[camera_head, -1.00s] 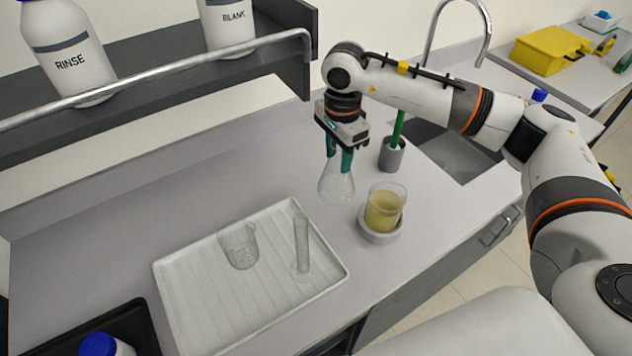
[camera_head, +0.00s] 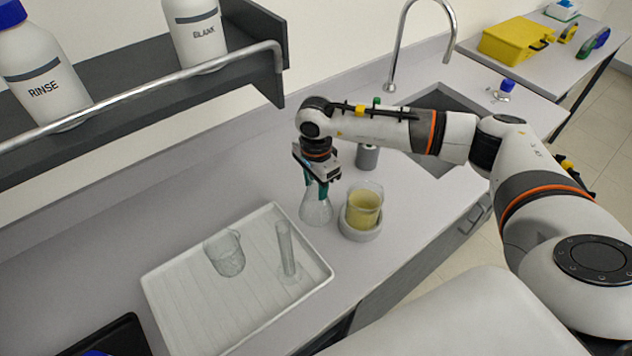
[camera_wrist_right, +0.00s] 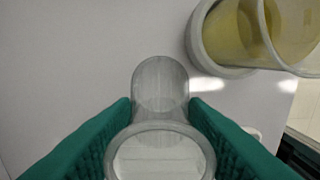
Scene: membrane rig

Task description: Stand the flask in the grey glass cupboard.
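The clear conical flask (camera_head: 316,211) stands upright on the bench, left of the beaker of yellow liquid. My right gripper (camera_head: 317,186) points down from above, its green fingers at the flask's neck. In the right wrist view the fingers (camera_wrist_right: 160,110) lie against both sides of the glass neck and rim (camera_wrist_right: 160,152), with no clear gap. The flask's base looks to be on the bench top. I see no grey glass cupboard in either view. My left gripper is not in view.
The yellow-filled beaker (camera_head: 363,207) sits on a round grey base (camera_head: 360,232) close right of the flask. A white tray (camera_head: 160,290) holds a beaker (camera_head: 225,255) and a cylinder (camera_head: 286,250). A grey pot (camera_head: 367,157) stands behind. A railed shelf (camera_head: 130,75) carries bottles.

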